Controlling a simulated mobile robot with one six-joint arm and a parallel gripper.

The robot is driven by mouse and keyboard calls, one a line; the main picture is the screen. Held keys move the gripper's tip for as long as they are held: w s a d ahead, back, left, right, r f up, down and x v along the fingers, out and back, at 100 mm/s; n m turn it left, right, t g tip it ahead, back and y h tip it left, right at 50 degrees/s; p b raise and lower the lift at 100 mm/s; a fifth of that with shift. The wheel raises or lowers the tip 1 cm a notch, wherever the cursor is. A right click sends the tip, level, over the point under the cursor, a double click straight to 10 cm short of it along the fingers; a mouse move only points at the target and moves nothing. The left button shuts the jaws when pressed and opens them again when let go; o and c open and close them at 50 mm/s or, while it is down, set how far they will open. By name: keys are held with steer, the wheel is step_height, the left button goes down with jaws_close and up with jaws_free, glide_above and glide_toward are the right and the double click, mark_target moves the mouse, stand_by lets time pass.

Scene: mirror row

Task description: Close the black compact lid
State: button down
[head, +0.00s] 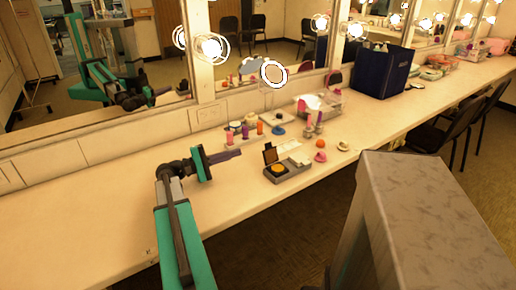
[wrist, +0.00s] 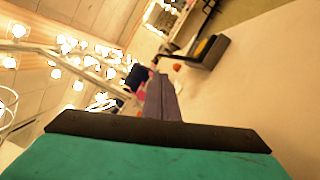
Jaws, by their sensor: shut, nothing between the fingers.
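The black compact (head: 287,174) sits on the counter in the head view, with an orange round pan in its base. Its dark lid (head: 270,154) stands raised at the back left of the base. My gripper (head: 240,154) is to the left of the compact, apart from the lid, with its fingers together and pointing right toward it. In the wrist view the fingers (wrist: 160,80) are closed and empty, and the dark compact (wrist: 208,50) shows beyond them at the upper right. Its finer detail is too small to tell there.
Bottles and jars (head: 246,130) stand behind the compact near the mirror. A pink item (head: 320,157), an orange ball (head: 320,144) and a pale item (head: 343,145) lie to its right. A dark blue box (head: 383,72) stands farther along. The counter in front left (head: 110,215) is clear.

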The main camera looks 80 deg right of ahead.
mark_target(270, 153)
steer(key=p+x, duration=0.1)
steer(key=x, duration=0.9)
stand_by(0.3)
